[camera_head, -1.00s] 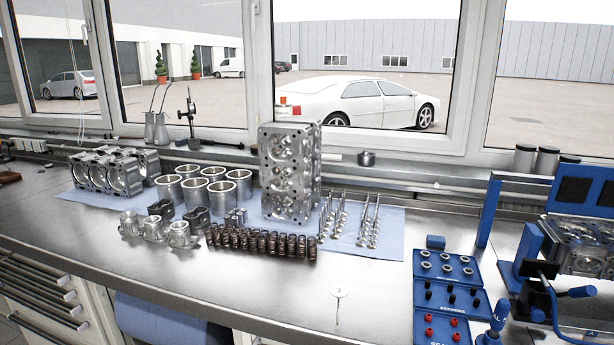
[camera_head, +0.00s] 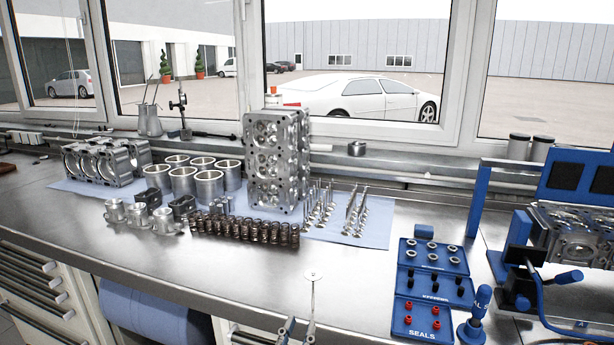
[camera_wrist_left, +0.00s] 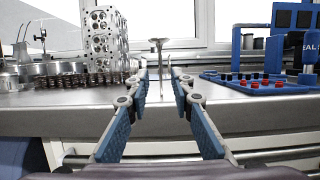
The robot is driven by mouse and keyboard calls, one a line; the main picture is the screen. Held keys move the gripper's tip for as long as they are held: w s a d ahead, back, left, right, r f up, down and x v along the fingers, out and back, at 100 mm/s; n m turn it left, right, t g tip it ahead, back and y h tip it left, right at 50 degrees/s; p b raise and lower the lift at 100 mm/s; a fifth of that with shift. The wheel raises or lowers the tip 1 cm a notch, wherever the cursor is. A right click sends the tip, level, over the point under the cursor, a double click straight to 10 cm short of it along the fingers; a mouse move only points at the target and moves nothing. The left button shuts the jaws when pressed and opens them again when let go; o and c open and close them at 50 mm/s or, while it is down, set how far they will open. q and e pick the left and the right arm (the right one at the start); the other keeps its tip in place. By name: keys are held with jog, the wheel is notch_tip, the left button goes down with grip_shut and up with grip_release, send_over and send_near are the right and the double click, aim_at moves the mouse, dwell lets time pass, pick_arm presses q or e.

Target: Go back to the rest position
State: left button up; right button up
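My left gripper (camera_head: 298,331) shows at the bottom edge of the head view. In the left wrist view its two fingers (camera_wrist_left: 160,88) are spread apart and grip nothing. My right gripper is not in view.
A cylinder head (camera_head: 277,160) stands upright on a blue mat (camera_head: 375,235), with valves, springs (camera_head: 245,230) and liners around it. Blue seal trays (camera_head: 398,305) and a blue fixture (camera_head: 478,205) are at the right. The front left of the bench is clear.

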aim_at(313, 290)
pick_arm(q)
jog(key=x, duration=0.7)
jog(key=shift+w, duration=0.15)
jog(key=shift+x, duration=0.85)
grip_shut()
jog(key=shift+r, duration=0.1)
notch_tip(313, 290, up, 9)
jog(key=p, duration=0.8)
